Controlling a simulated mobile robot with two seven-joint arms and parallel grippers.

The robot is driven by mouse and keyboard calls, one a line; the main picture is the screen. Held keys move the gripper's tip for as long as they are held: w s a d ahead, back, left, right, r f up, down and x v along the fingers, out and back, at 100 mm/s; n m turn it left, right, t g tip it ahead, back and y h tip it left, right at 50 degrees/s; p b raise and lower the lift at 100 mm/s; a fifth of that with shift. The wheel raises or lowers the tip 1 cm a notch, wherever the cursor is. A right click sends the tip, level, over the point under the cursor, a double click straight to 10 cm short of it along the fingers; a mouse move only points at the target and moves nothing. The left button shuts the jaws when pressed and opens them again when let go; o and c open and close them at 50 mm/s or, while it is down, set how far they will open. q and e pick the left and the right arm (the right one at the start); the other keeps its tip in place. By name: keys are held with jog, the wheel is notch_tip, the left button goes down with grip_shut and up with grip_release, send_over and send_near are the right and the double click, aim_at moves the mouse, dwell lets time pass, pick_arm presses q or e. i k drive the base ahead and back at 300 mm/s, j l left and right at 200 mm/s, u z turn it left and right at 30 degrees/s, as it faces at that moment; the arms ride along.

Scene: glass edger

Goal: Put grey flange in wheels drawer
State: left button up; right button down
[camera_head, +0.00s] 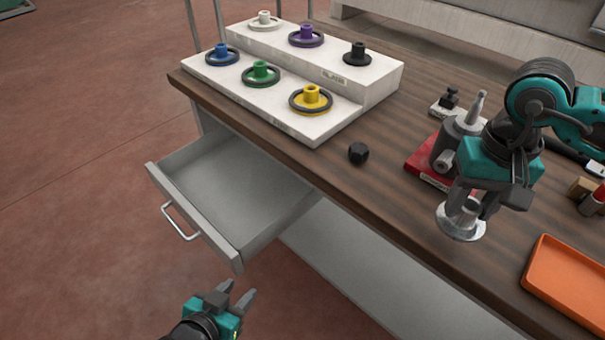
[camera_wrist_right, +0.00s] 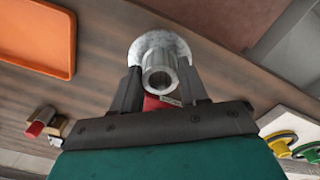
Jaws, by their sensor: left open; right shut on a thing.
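The grey flange (camera_head: 460,222) is a shiny metal piece with a round base and a tube-like neck. My right gripper (camera_head: 474,200) is shut on its neck, with the base facing down over the wooden bench. In the right wrist view the flange (camera_wrist_right: 160,62) sits between the two dark fingers (camera_wrist_right: 160,88). I cannot tell whether its base touches the bench. An empty grey drawer (camera_head: 240,190) stands pulled out below the bench, with a handle (camera_head: 180,221) at its front. My left gripper (camera_head: 236,298) is open and empty, in front of the drawer, near the bottom edge.
A white stepped stand (camera_head: 345,112) holds several coloured flanged wheels at the back of the bench. A black nut (camera_head: 358,153) lies near the bench edge. A red-based fixture (camera_head: 425,165) stands beside my right gripper. An orange tray (camera_head: 570,285) lies at the right.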

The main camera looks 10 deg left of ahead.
aim_at(241, 198)
jog(key=j, duration=1.55)
jog(key=i+j, duration=0.6)
jog(key=i, duration=0.05)
